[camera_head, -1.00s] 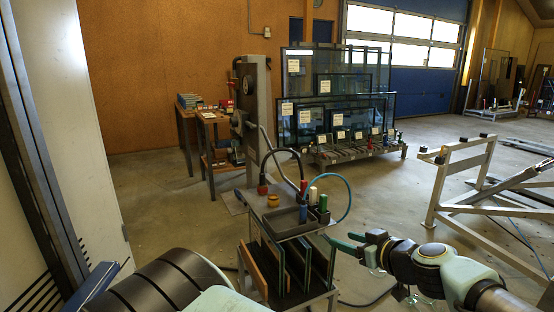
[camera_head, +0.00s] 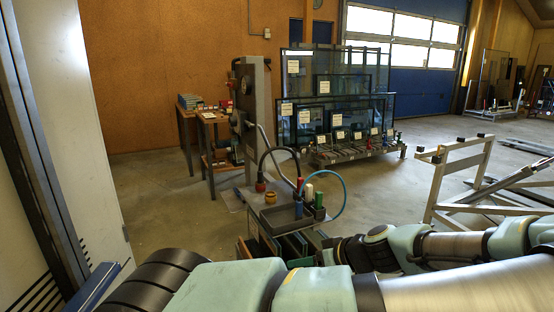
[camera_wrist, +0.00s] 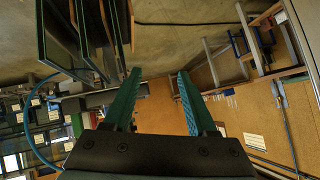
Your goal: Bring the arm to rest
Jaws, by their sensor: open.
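My gripper (camera_wrist: 157,88) shows in the wrist view with its two green fingers spread apart and nothing between them. In the head view my arm lies across the bottom of the picture, and the end of the arm is near the small cart's front side. The gripper's fingers are mostly hidden there behind my arm links, so their exact place is hard to tell. The cart (camera_head: 256,219) stands just beyond my arm, with its lower part covered by it.
The cart carries bottles (camera_head: 319,205), a yellow-brown pot (camera_head: 271,197) and a blue hose (camera_head: 345,190). A tilting frame (camera_head: 434,185) stands at right. A glass rack (camera_head: 360,153) and a side table (camera_head: 206,118) are behind. Open floor (camera_head: 160,210) lies left of the cart.

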